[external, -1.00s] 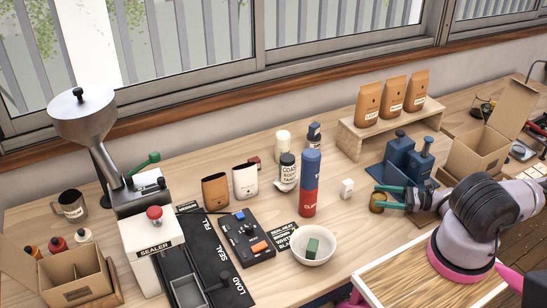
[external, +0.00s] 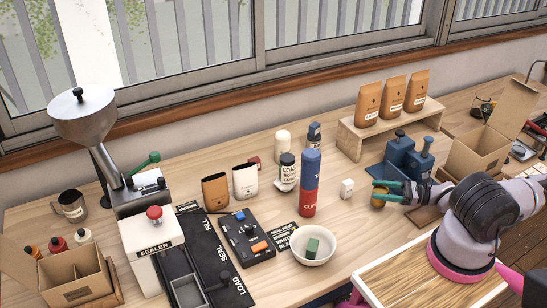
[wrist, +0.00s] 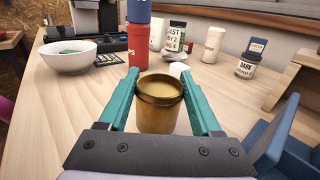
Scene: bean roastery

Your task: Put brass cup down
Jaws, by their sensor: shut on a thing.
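The brass cup (wrist: 159,112) is upright between the two teal fingers of my gripper (wrist: 160,88) in the wrist view. My gripper is shut on it, with a finger against each side. In the external view, the cup (external: 377,201) shows small under the teal fingers of my gripper (external: 381,190), just left of the blue stand. Whether the cup's base touches the table is too small to tell.
The blue stand (external: 408,160) is close to the right of the cup. A small white block (external: 347,188), a red and blue cylinder (external: 310,185) and a white bowl (external: 312,252) lie to the left. Bare wooden table (external: 350,235) is in front of the cup.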

